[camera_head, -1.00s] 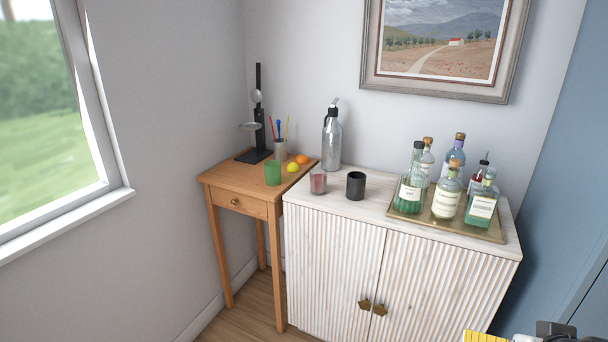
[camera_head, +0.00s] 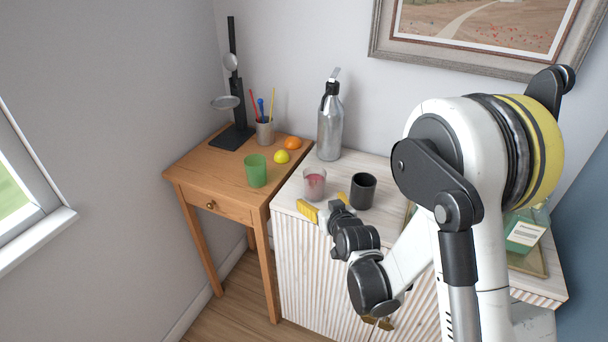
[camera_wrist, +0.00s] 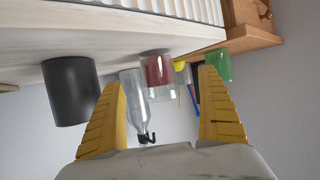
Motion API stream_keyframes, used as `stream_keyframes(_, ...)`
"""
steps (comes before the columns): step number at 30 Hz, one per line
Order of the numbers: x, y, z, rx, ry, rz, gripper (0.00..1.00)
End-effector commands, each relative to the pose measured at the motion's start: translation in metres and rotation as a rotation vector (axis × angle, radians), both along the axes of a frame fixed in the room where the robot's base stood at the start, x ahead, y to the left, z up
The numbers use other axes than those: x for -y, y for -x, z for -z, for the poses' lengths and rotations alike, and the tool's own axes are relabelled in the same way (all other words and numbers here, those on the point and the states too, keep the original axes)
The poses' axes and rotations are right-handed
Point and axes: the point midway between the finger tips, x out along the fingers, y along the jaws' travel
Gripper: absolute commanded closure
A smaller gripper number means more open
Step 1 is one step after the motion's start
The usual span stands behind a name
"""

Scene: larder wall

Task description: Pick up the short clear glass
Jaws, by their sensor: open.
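The short clear glass (camera_head: 314,180), with something pinkish red in its lower part, stands upright on the white cabinet top near its left end. My gripper (camera_head: 325,207) is open and empty at the front edge of the cabinet, just in front of the glass. In the wrist view, which is upside down, the glass (camera_wrist: 158,75) shows between the two yellow fingers (camera_wrist: 163,88), beyond their tips. I see no finger touching it. A dark cup (camera_head: 362,192) stands close to the right of the glass.
A metal bottle (camera_head: 330,128) stands behind the glass. On the wooden table (camera_head: 190,165) to the left are a green cup (camera_head: 255,172), a lemon (camera_head: 281,157), an orange (camera_head: 292,143), a pen holder (camera_head: 264,133) and a black stand (camera_head: 233,135). My arm partly hides the bottle tray (camera_head: 530,263).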

Motion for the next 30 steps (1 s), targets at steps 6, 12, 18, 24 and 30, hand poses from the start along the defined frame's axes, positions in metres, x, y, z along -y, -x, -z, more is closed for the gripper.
stream_keyframes(6, -0.010, -0.030, 0.013, 0.000, -0.001, 0.000, 0.13)
stream_keyframes(12, -0.015, -0.046, 0.021, -0.001, -0.001, 0.000, 0.13)
stream_keyframes(18, -0.018, -0.072, 0.035, -0.001, 0.001, 0.001, 0.13)
stream_keyframes(24, -0.024, -0.090, 0.041, -0.001, 0.000, 0.000, 0.13)
stream_keyframes(30, -0.025, -0.090, 0.040, -0.001, 0.000, 0.000, 0.13)
